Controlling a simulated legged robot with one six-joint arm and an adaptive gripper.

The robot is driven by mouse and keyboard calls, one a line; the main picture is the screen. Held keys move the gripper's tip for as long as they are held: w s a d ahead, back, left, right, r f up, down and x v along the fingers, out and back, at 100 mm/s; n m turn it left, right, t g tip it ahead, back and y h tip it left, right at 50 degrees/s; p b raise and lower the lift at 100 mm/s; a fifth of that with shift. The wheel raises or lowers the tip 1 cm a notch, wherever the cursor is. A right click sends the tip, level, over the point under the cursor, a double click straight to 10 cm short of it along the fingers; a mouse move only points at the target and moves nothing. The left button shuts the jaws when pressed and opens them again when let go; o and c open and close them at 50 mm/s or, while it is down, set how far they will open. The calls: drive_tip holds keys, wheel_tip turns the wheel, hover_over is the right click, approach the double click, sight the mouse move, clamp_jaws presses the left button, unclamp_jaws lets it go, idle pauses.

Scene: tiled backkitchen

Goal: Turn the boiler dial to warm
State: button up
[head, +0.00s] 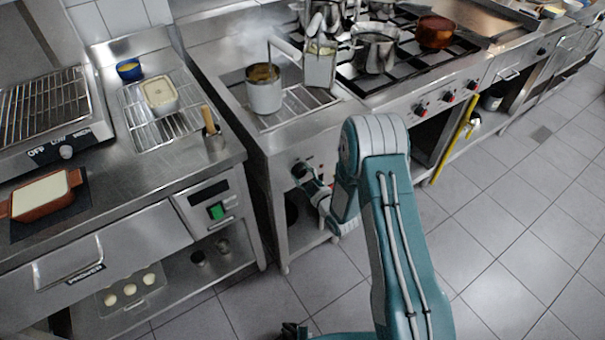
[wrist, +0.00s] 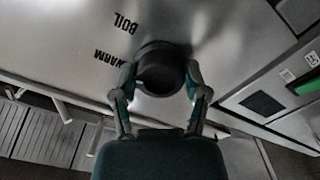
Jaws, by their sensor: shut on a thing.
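The boiler dial (wrist: 162,66) is a round dark knob on a steel front panel in the wrist view. The words BOIL (wrist: 125,23) and WARM (wrist: 111,58) are printed in black beside it, rotated in this view. My gripper (wrist: 160,82) is shut on the dial, with one finger on each side.
A steel pot with a ladle (head: 264,93) stands on the unit's top. Left is a counter with a green switch (head: 216,211) and an OFF/LOW/HIGH knob (head: 66,152). Right is a stove with red-marked knobs (head: 447,97). The tiled floor (head: 500,230) is clear.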

drive_tip(key=shift+a+r+n, duration=0.1)
drive_tip(key=shift+n, duration=0.5)
drive_tip(key=o, duration=1.1)
drive_tip(key=shift+o, duration=0.2)
drive_tip(key=shift+s, duration=0.1)
drive_tip(key=shift+s+d, duration=0.25)
drive_tip(key=v, duration=1.1)
